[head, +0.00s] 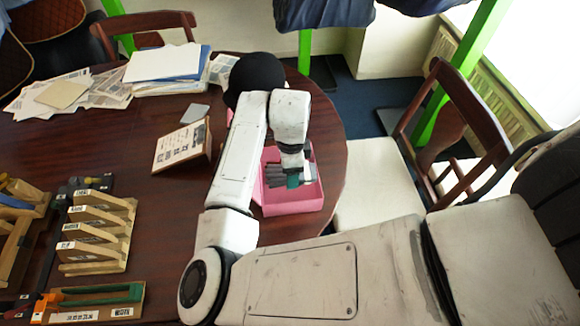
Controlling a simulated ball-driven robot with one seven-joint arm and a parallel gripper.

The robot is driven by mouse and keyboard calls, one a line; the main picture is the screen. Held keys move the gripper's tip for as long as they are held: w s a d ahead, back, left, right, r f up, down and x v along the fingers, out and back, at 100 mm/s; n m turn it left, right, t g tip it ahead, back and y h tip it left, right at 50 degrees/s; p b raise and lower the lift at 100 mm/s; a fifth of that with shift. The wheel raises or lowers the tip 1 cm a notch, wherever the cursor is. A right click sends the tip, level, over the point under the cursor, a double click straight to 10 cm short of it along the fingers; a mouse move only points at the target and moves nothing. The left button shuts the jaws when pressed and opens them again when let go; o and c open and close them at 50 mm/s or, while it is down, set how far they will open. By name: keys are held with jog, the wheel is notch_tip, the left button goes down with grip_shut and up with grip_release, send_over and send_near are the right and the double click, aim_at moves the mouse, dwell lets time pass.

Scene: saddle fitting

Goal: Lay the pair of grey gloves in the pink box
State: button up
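The pink box (295,208) is open-topped and stands near the right edge of the dark wooden table. The grey gloves (264,184) show at the box's opening, with grey fingers pointing left. My gripper (296,176) points down over the box, right at the gloves. A teal patch shows at its tip; I cannot tell whether it belongs to the gloves or the gripper. My wrist and forearm hide part of the box and gloves. I cannot tell whether the gloves rest on the box floor or whether the fingers are shut on them.
A black rounded hat (254,72) stands behind my arm. A printed sign (181,146) stands left of the box. Wooden racks (95,232) fill the table's left front. Papers and folders (165,64) lie at the back. A chair (375,180) stands right of the table.

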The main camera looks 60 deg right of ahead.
jog(key=shift+f+b, duration=0.9)
jog(key=shift+f, duration=0.65)
jog(key=shift+f+b, duration=0.9)
jog(key=shift+f, duration=0.55)
dwell(1.2)
dwell(0.9)
jog(key=o, duration=1.1)
jog(key=shift+o, duration=0.8)
jog(key=shift+r+p, duration=2.1)
jog(key=shift+r, duration=0.4)
jog(key=shift+r+p, duration=1.2)
jog(key=shift+r, duration=0.3)
